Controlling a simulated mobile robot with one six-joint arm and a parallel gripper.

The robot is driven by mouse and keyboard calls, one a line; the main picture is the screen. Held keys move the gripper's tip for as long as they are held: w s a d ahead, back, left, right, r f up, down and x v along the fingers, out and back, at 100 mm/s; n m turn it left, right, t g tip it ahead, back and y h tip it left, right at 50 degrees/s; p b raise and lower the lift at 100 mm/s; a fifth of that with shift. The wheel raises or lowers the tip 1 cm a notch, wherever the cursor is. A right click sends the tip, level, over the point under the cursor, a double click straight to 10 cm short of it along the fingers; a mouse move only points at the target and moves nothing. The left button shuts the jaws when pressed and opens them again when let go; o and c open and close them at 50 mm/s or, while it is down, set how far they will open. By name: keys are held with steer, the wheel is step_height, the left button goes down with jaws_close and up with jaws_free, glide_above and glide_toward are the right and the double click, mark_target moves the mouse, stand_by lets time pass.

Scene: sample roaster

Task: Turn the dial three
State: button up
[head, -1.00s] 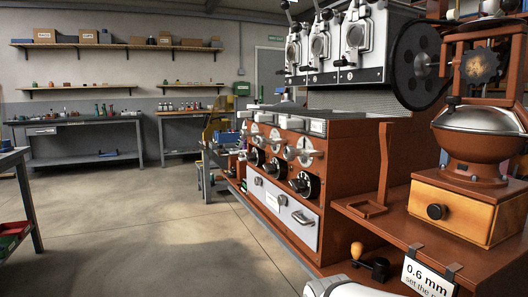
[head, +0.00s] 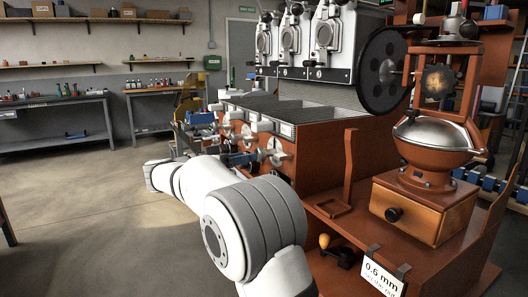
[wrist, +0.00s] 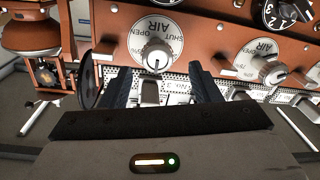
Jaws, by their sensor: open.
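In the wrist view, my gripper (wrist: 160,78) is open, its two dark fingers apart with nothing held between them. Beyond the fingertips is a white air plate with a silver knob (wrist: 156,56), its lettering upside down. A second air knob (wrist: 271,71) is to the right. A black numbered dial (wrist: 283,14) is at the upper right, partly cut off by the frame edge. I cannot tell which dial is number three.
The grinder (head: 428,195) stands right of my arm, with a 0.6 mm sign (head: 380,275) in front. A brown upright post (head: 349,168) and a black wheel (head: 383,70) are near the roaster. Open floor (head: 80,210) lies to the left.

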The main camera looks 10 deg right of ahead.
mark_target(262, 153)
steer(key=b+x, duration=0.1)
steer(key=x, duration=0.5)
steer(key=shift+d, duration=0.3)
steer(key=c, duration=0.9)
steer(key=shift+d, duration=0.3)
steer(key=shift+c, duration=0.4)
steer(key=shift+a, duration=0.2)
steer(key=shift+n, duration=0.3)
